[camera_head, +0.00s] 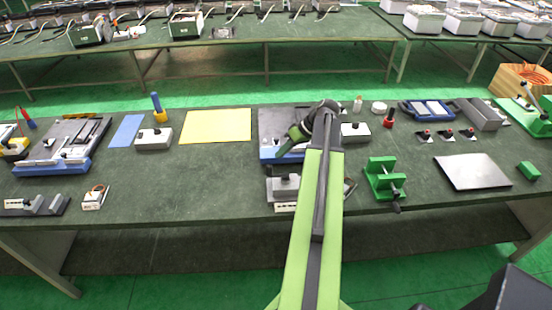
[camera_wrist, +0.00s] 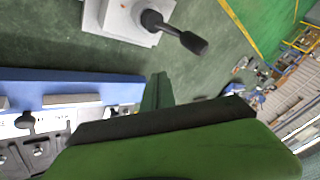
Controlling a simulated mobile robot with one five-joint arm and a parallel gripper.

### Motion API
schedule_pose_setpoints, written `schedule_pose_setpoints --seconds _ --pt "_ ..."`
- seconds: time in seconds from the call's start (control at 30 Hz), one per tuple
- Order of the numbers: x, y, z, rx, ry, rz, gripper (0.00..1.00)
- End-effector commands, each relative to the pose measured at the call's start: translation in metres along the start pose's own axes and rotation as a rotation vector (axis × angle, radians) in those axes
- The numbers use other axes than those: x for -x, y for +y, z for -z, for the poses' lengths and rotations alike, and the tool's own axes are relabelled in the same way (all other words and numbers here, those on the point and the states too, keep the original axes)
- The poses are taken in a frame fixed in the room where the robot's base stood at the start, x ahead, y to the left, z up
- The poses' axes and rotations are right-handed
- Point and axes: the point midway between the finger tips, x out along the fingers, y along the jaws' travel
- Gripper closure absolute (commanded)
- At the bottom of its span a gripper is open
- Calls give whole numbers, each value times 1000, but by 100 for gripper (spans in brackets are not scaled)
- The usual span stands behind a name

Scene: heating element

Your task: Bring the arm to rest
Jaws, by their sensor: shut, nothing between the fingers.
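My arm (camera_head: 318,200) reaches forward from the bottom of the head view over the green-topped workbench (camera_head: 230,185). Its elbow-like end bends down and to the left. My gripper (camera_head: 284,152) is over a blue-based fixture (camera_head: 268,126) in the middle of the bench, and my arm partly hides that fixture. In the wrist view my green gripper (camera_wrist: 158,80) is shut and empty. A blue-edged fixture (camera_wrist: 50,84) lies left of it, and a pale block with a black lever handle (camera_wrist: 185,36) is above it. Whether the gripper touches the fixture cannot be told.
A grey block (camera_head: 284,188) sits below the gripper, near the bench's front edge. A green clamp (camera_head: 382,178) and a metal plate (camera_head: 474,171) are to the right. A yellow sheet (camera_head: 216,125) lies to the left. The bench front left of my arm has bare room.

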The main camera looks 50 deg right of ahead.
Motion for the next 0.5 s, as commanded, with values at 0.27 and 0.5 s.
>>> schedule_pose_setpoints --seconds 0.27,0.5 --pt "80 5 21 -2 0 -1 100" --pt "87 8 21 2 -2 1 100"
